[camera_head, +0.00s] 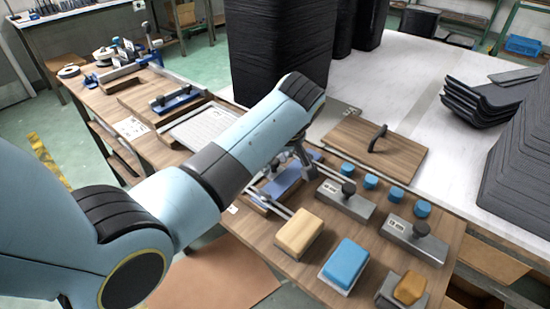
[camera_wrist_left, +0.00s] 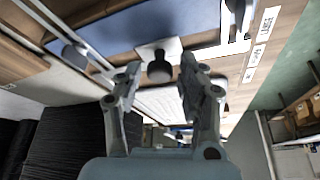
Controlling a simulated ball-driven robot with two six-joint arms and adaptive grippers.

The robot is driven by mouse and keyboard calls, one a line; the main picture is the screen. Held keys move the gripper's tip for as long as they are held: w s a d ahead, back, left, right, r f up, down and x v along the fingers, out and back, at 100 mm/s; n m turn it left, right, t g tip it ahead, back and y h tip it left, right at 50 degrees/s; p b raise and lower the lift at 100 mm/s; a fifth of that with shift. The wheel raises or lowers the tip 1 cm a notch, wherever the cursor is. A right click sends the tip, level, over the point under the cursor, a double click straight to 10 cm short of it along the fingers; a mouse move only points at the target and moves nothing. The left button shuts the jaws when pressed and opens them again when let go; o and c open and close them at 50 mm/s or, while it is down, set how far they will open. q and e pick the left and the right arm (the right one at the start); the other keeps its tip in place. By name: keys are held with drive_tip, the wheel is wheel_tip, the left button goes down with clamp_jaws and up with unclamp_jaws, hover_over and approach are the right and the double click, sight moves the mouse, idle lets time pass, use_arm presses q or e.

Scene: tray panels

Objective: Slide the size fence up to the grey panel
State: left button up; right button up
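A blue fence bar (camera_head: 284,183) lies across thin metal rails on the wooden bench, partly hidden by my left arm. In the left wrist view the blue piece (camera_wrist_left: 150,24) has a white bracket with a dark knob (camera_wrist_left: 160,68). My left gripper (camera_head: 304,158) is low over the bar. In the wrist view its fingers (camera_wrist_left: 160,72) are apart, one on each side of the knob, with gaps visible. A light grey panel (camera_head: 203,125) lies flat on the bench beyond my forearm. Part of a pale panel shows behind the fingers. My right gripper is out of view.
A wooden board with a dark handle (camera_head: 376,150) lies right of my gripper. Grey blocks with black knobs (camera_head: 414,240), blue round pieces (camera_head: 371,181), a tan block (camera_head: 299,233) and a blue block (camera_head: 345,264) stand nearby. A black wrapped stack (camera_head: 275,50) rises behind.

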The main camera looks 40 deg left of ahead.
use_arm(q)
clamp_jaws()
drive_tip(key=a+p, duration=0.1)
drive_tip(key=a, duration=0.2)
drive_tip(key=a+p, duration=0.1)
drive_tip(key=a, duration=0.1)
drive_tip(key=shift+w+a+r, duration=0.1)
drive_tip(key=shift+w+a, duration=0.1)
drive_tip(key=shift+a, duration=0.55)
drive_tip(key=shift+o, duration=1.6)
unclamp_jaws()
drive_tip(key=v, duration=1.1)
drive_tip(key=shift+d+r, duration=0.2)
drive_tip(key=shift+r, duration=0.15)
